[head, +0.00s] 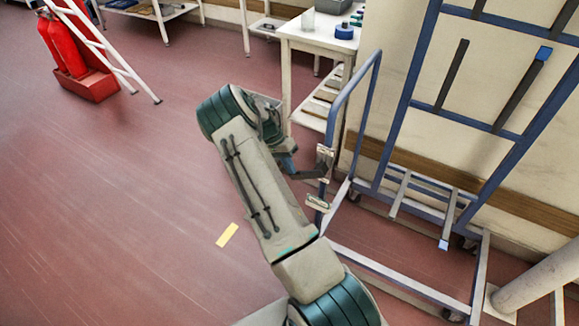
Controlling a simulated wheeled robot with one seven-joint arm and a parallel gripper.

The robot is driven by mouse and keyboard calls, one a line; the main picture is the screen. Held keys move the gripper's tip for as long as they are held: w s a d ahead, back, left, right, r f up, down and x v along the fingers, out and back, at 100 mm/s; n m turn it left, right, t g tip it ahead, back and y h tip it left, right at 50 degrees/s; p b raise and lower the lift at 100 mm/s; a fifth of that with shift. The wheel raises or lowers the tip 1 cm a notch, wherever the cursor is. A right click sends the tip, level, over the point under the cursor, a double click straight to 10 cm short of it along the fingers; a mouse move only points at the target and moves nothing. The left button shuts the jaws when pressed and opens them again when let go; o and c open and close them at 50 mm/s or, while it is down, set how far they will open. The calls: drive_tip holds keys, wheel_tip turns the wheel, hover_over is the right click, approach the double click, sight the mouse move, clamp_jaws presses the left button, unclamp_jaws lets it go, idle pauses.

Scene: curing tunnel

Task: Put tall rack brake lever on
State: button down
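The tall rack (418,62) is a blue upright frame on a low wheeled base at the right, by the wall. Low on it, a pale slanted bar with a light blue tip (444,244) points down toward the floor; it looks like a brake lever, but I cannot be sure. Higher up, a dark slanted bar ends in a bright blue tip (544,53). My gripper (321,180) is at the rack's left side, by the post of a blue loop handle (372,68). Its pale fingers look apart, with nothing seen held. It is well left of the pale bar.
A white table (318,37) with a blue round item (344,31) stands behind my arm. A round pale post (537,281) is at the lower right. Red extinguishers (66,42) and a white ladder-like frame (118,65) stand upper left. The left floor is clear around a yellow mark (227,235).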

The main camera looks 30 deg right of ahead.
drive_tip(key=shift+s+f, duration=0.1)
drive_tip(key=shift+f, duration=0.05)
drive_tip(key=w+v, duration=0.1)
drive_tip(key=v, duration=1.3)
drive_tip(key=shift+a+f, duration=0.2)
drive_tip(key=shift+a, duration=0.1)
drive_tip(key=shift+w, duration=0.15)
drive_tip(key=s+a+r+n+t+y, duration=0.2)
drive_tip(key=s+a+r+n, duration=0.15)
drive_tip(key=s+r, duration=0.4)
drive_tip(key=s+a+r+n+t+y, duration=0.1)
drive_tip(key=s+a+r+n+t, duration=0.1)
drive_tip(key=s+a+r, duration=0.55)
drive_tip(key=s+a+r+n+t, duration=0.1)
drive_tip(key=s+a+n+t, duration=0.1)
drive_tip(key=s, duration=0.7)
drive_tip(key=s+a+r+n+t, duration=0.1)
drive_tip(key=s+a+r+n, duration=0.1)
drive_tip(key=s, duration=0.7)
drive_tip(key=shift+s+a+n+t, duration=0.2)
drive_tip(key=shift+a+n+t, duration=0.2)
drive_tip(key=shift+a+n, duration=0.5)
drive_tip(key=shift+d+r, duration=0.15)
drive_tip(key=shift+d, duration=0.1)
